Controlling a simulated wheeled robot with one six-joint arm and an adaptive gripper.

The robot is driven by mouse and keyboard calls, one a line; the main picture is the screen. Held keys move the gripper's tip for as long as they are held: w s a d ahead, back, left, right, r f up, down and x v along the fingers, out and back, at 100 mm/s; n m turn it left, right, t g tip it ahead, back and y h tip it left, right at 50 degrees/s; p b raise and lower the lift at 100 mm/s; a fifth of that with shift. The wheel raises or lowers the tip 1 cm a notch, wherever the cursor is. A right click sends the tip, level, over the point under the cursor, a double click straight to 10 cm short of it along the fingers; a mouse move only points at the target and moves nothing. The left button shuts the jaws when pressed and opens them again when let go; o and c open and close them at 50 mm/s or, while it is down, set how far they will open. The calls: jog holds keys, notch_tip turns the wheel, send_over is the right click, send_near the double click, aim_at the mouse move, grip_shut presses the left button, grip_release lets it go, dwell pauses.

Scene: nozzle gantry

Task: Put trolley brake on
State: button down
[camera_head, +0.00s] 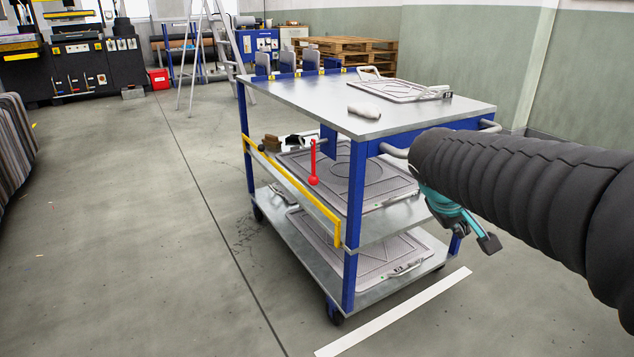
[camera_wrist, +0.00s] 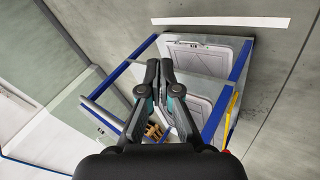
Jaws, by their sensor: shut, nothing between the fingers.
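The trolley (camera_head: 415,121) has a blue frame and three grey metal shelves, and it stands on castors. A small red bit, perhaps the same lever, shows low at the right in the wrist view (camera_wrist: 226,151). My gripper (camera_head: 488,242) is at the trolley's right end, below top-shelf height, apart from the red lever. In the wrist view its fingers (camera_wrist: 160,66) are together and empty.
A yellow bar (camera_head: 290,188) runs along the trolley's left side. Flat grey panels (camera_head: 398,90) lie on the shelves. A grey handle (camera_head: 395,151) juts from the right end near my arm.

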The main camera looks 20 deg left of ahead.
jog(key=w+a+f+n+t+h+b, duration=0.1)
jog(key=w+a+f+n+t, duration=0.15)
jog(key=w+a, duration=0.75)
jog(key=w+a+f+n+t, duration=0.2)
jog(key=a, duration=1)
jog(key=w+a+f+n+t+y+b, duration=0.1)
jog(key=w+a+f+n+t, duration=0.1)
jog(key=a, duration=1)
jog(key=w+a+f+n+t+b, duration=0.1)
jog(key=w+a+f+n+t, duration=0.1)
jog(key=a, duration=1)
jog(key=shift+w+f+n+t+y, duration=0.15)
jog(key=shift+f+n+t+y, duration=0.25)
jog(key=shift+f+n+t, duration=0.45)
jog(key=shift+r, duration=0.3)
jog(key=p+x, duration=0.1)
jog(key=x, duration=0.9)
jog(key=shift+s+d+r+b, duration=0.2)
jog(key=shift+s+d, duration=0.15)
jog(key=shift+d, duration=0.25)
jog(key=shift+s+d+r+b, duration=0.1)
jog(key=shift+s+d+b, duration=0.15)
jog(key=shift+d, duration=0.3)
jog(key=shift+s+d+r+b, duration=0.15)
jog(key=shift+s+d, duration=0.25)
jog(key=shift+d, duration=0.2)
